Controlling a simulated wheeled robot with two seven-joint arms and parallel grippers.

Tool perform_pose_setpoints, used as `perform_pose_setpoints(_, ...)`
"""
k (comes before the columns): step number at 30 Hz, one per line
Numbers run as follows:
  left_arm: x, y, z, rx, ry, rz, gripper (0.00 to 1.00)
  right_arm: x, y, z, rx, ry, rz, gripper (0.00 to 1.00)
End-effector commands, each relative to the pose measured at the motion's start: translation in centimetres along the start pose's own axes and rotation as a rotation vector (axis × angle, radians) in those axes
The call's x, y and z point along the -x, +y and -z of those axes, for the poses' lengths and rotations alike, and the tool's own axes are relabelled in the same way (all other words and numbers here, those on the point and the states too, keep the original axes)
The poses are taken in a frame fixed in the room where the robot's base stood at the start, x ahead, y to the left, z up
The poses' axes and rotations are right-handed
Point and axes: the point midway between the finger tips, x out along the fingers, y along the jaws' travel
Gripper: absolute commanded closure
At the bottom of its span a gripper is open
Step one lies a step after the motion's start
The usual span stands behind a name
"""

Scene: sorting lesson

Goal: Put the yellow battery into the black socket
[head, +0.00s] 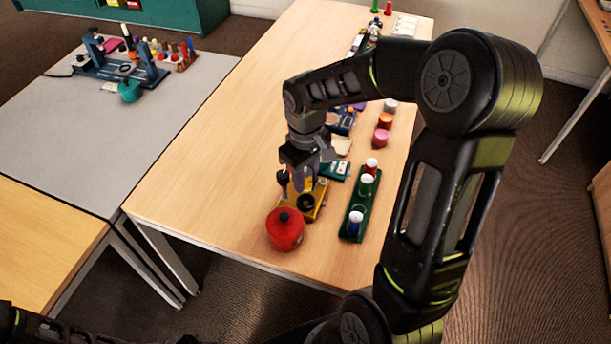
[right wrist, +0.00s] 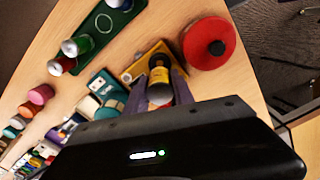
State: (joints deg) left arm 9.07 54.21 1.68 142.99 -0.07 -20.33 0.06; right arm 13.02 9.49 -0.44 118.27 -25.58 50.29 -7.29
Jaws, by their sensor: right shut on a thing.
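My right gripper (head: 303,180) is over the yellow base (head: 321,190) near the table's front end. It is shut on the yellow battery (right wrist: 160,82), which has a dark band and points down between the two fingers in the right wrist view. In the head view the fingers mostly hide the battery. The black socket (head: 306,203) is a dark round piece on the yellow base, beside the fingers. In the right wrist view the yellow base (right wrist: 137,68) lies behind the battery, and I cannot tell whether they touch. My left gripper is not in view.
A red round pot (head: 285,230) with a black knob stands close in front of the base. A green rack (head: 351,228) with several capped cylinders lies to the right. Orange and pink (head: 381,138) cylinders stand farther back. The table's left side is clear.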

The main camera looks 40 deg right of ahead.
Motion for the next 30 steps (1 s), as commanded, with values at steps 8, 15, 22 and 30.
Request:
perform_pose_setpoints(8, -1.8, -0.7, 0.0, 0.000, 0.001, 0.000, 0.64, -2.4, 0.0, 0.0, 0.000, -0.001, 0.000, 1.00)
perform_pose_setpoints(15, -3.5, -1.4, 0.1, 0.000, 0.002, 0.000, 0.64, -4.8, 0.0, 0.0, 0.000, -0.001, 0.000, 1.00)
perform_pose_setpoints(22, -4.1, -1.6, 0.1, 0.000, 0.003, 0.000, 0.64, -5.7, 0.0, 0.0, 0.000, 0.000, 0.000, 1.00)
perform_pose_setpoints(30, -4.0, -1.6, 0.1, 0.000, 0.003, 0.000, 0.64, -5.6, 0.0, 0.0, 0.000, 0.000, 0.000, 1.00)
